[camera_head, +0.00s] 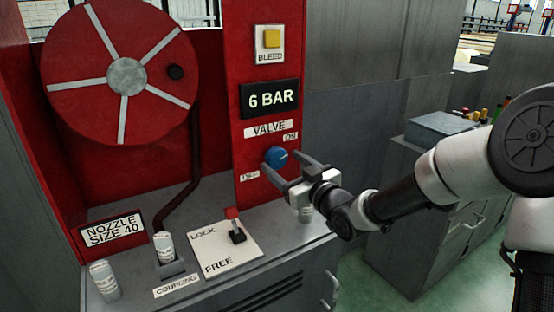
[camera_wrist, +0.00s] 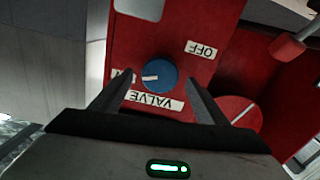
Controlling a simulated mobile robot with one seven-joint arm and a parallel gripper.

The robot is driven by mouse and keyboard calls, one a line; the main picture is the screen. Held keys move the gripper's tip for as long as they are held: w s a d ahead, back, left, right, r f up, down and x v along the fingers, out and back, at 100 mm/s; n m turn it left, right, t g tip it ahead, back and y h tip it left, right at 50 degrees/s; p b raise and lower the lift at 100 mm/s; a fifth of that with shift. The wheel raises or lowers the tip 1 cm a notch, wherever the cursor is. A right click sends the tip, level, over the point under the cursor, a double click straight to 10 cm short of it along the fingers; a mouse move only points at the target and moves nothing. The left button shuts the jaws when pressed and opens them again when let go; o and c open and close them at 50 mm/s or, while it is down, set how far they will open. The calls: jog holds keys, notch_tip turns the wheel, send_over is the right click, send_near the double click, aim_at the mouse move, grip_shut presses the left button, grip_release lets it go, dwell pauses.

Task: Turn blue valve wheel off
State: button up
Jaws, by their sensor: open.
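The blue valve wheel (camera_head: 275,156) is on the red panel under the VALVE label (camera_head: 268,128). Its white mark points toward the ON label (camera_head: 290,137), at upper right. The OFF label (camera_head: 250,175) is at lower left. My gripper (camera_head: 276,167) is open in front of the wheel, with one finger on each side of it in the picture. In the wrist view the wheel (camera_wrist: 161,75) appears between the fingertips of my gripper (camera_wrist: 157,84), upside down, with the ON label partly hidden by a finger. I cannot see contact.
A lever (camera_head: 236,231) with a red tip stands on the LOCK/FREE plate (camera_head: 215,250) below. A red hose reel (camera_head: 95,75) is at the left. A yellow BLEED button (camera_head: 271,38) and a 6 BAR display (camera_head: 270,99) are above. White-topped couplings (camera_head: 104,280) stand on the grey counter.

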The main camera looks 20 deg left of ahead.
aim_at(279, 159)
jog(key=shift+x, duration=2.1)
jog(key=c, duration=1)
jog(key=shift+c, duration=0.2)
